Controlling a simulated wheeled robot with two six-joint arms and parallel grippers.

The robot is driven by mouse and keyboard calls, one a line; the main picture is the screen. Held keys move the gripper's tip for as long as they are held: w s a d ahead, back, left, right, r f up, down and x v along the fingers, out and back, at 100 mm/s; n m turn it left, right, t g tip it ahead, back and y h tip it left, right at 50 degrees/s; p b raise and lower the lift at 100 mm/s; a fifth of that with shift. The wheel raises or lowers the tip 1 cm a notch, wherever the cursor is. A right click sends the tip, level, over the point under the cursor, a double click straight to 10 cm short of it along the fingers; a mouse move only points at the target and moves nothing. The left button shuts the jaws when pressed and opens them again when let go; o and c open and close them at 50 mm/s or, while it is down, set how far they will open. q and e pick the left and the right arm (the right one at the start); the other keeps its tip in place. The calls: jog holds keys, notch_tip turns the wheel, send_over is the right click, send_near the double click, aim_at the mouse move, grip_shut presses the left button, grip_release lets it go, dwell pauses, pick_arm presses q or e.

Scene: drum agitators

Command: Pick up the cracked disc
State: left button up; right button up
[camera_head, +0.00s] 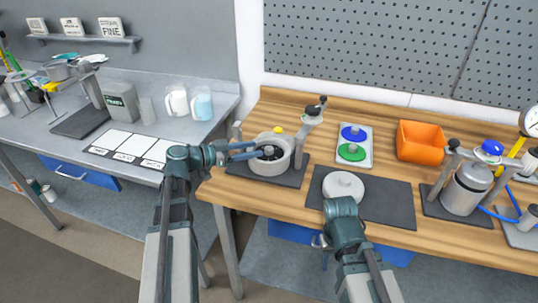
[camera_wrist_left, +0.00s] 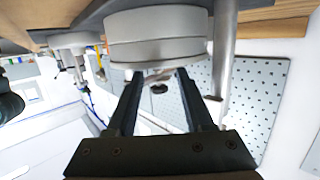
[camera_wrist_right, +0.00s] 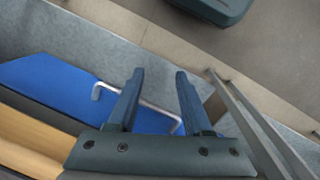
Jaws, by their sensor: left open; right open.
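My left gripper (camera_head: 256,150) is open at the drum's left rim. A blue disc (camera_head: 353,134) and a green disc (camera_head: 351,152) lie on a light tray. I see no crack on any disc. My right gripper (camera_wrist_right: 160,74) is open and empty beside the bench front.
A white round lid (camera_head: 343,186) lies on a dark mat (camera_head: 388,204) right of the drum. An upright post (camera_head: 309,122) stands behind the drum. An orange bin (camera_head: 420,142) and a metal canister (camera_head: 466,188) stand farther right. A blue drawer (camera_wrist_right: 48,88) is below the bench.

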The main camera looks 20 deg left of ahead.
aim_at(267, 148)
pick_arm(q)
jog(key=shift+f+b+x, duration=0.15)
jog(key=shift+b+x, duration=0.3)
jog(key=shift+x, duration=0.85)
jog(key=shift+f+b+x, duration=0.15)
jog(key=shift+b+x, duration=0.25)
jog(key=shift+x, duration=0.95)
jog(key=shift+s+a, duration=0.1)
grip_shut()
